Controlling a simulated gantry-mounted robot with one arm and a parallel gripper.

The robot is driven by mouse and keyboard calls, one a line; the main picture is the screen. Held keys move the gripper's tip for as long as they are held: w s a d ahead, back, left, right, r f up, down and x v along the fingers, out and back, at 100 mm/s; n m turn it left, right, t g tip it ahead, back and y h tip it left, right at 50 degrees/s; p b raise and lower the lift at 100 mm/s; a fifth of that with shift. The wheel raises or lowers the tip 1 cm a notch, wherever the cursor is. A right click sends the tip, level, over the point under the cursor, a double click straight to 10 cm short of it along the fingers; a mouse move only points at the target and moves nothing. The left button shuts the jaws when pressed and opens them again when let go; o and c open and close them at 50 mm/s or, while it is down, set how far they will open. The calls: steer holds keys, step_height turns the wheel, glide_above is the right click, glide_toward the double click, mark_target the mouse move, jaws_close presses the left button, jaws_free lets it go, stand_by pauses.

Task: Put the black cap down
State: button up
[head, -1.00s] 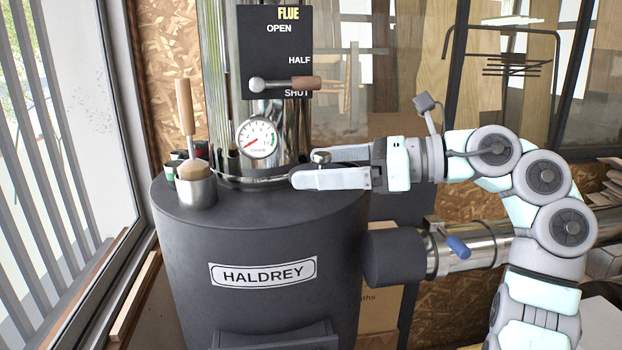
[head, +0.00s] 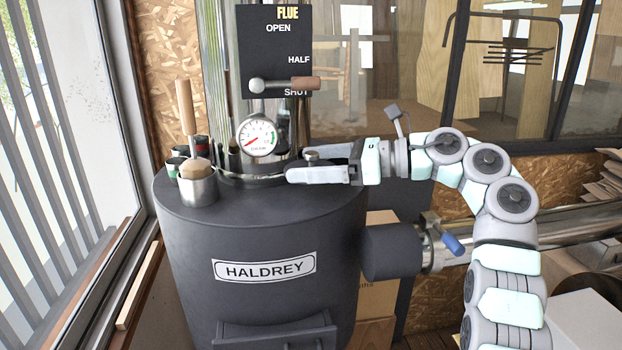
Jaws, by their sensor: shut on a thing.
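My gripper (head: 318,170) reaches in from the right, over the right rear of the dark roaster's top. Its near pale finger hides most of what is between the jaws. It is shut on a small dark piece with a rounded knob, which I take to be the black cap (head: 312,155); only its upper part shows above the finger. I cannot tell whether its underside touches the roaster top (head: 255,203).
A metal cup (head: 198,188) with a wooden-handled tool stands at the left of the roaster top, with small dark tins (head: 201,147) behind it. The front of the roaster top is clear.

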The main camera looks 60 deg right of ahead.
mark_target(311, 197)
steer(key=shift+d+f+p, duration=0.1)
steer(key=shift+f+p, duration=0.8)
steer(key=shift+f, duration=0.8)
steer(key=shift+w+d+f, duration=0.1)
steer(key=shift+f, duration=0.25)
steer(key=shift+f, duration=0.2)
steer(key=o, duration=1.1)
steer(key=shift+o, duration=0.2)
steer(key=shift+r, duration=0.25)
steer(key=b+v, duration=0.3)
steer(key=v, duration=0.9)
steer(key=shift+b, duration=0.3)
